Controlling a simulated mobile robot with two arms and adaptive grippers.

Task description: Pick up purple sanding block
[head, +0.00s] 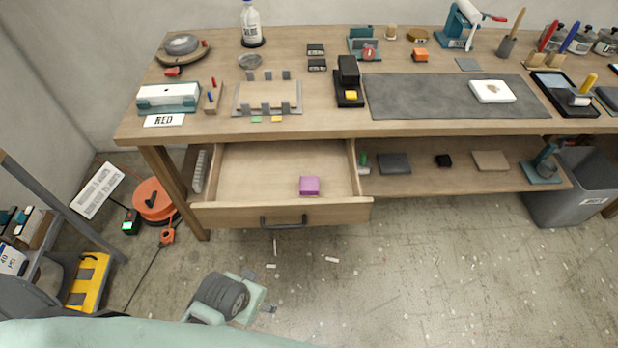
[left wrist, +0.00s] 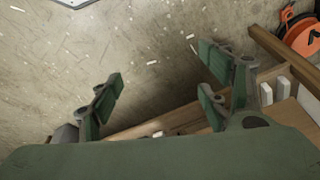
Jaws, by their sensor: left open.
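The purple sanding block (head: 309,185) lies in the open drawer (head: 250,165) under the workbench, right of the drawer's middle and close to its front. My left gripper (head: 258,291) is low in the head view, in front of the drawer and left of the block, apart from both. In the left wrist view my left gripper (left wrist: 158,95) has its green fingers spread with nothing between them. Part of the drawer (left wrist: 170,122) shows behind the fingers there, and the block is not visible in that view. My right gripper is in neither view.
The workbench top (head: 330,127) overhangs the back of the drawer. The drawer handle (head: 284,222) sticks out in front. A lower shelf (head: 430,182) with small items is to the right. An orange cable reel (head: 153,200) stands left. The floor in front has small scraps.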

